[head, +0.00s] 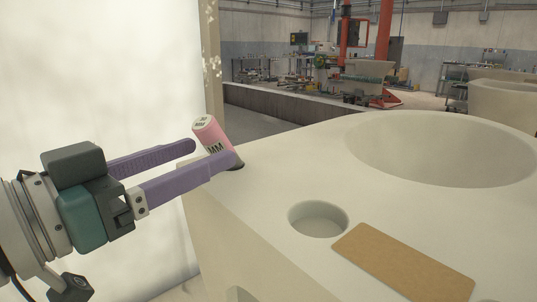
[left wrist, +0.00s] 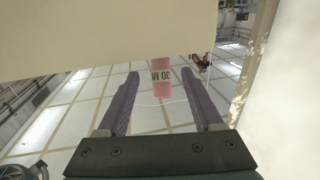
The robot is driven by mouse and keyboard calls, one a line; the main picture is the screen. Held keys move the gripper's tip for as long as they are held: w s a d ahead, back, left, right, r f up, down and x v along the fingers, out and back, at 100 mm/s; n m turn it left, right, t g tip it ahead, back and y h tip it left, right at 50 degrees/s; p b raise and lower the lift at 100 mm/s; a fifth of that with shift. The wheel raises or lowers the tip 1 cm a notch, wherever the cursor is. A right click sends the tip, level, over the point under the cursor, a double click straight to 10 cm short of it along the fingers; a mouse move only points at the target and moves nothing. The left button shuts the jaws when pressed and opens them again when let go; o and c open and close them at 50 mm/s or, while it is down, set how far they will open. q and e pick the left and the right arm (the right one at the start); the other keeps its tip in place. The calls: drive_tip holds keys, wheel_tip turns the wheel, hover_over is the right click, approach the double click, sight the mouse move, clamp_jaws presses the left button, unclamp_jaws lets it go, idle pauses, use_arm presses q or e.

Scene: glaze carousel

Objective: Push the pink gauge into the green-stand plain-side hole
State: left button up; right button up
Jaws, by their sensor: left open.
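The pink gauge (head: 208,132) is a pink cylinder with dark lettering and a pale end cap. It leans to the left at the near-left corner of a cream block, with a dark patch at its lower end; whether that end sits in a hole I cannot tell. My left gripper (head: 215,153) is open, its purple fingers reaching the gauge, and the nearer finger covers part of it. In the left wrist view the gauge (left wrist: 161,81) shows between the fingertips (left wrist: 161,74), with gaps on both sides. No green stand can be made out. My right gripper is not in view.
The cream block (head: 262,180) has a round hole (head: 318,219) in its top, a brown board (head: 403,262) beside that, and a wide shallow bowl hollow (head: 440,150) behind. A pale wall (head: 100,80) stands close on the left. The workshop background is distant.

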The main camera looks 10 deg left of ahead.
sight(225, 137)
use_arm(q)
drive_tip(key=shift+r+x, duration=0.2)
drive_tip(key=shift+x, duration=1.55)
drive_tip(key=shift+r+x, duration=0.2)
drive_tip(key=shift+x, duration=1.5)
drive_tip(key=shift+c, duration=0.2)
clamp_jaws()
